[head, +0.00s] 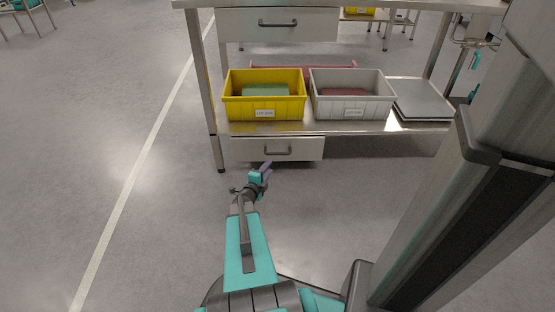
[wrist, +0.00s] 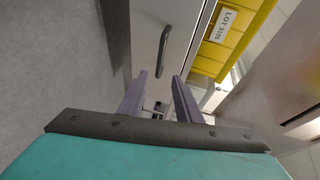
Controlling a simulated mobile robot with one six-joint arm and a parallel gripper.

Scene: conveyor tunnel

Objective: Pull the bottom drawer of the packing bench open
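The bottom drawer (head: 243,149) is a pale front under the lower shelf of the packing bench (head: 213,148). It looks shut against the shelf edge. Its grey bar handle (head: 277,153) is across the middle of the front. In the wrist view the drawer front (wrist: 145,28) and handle (wrist: 163,50) appear tilted, ahead of the fingertips. My gripper (head: 267,168) is just in front of and below the handle in the head view. In the wrist view its two purple fingers (wrist: 159,76) are apart with nothing between them. The handle appears beyond the tips, not gripped.
A yellow bin (head: 236,108) and a grey bin (head: 334,111) stand on the lower shelf, beside flat grey panels (head: 421,98). An upper drawer (head: 240,25) hangs under the benchtop. The floor (head: 170,190) in front and left is clear.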

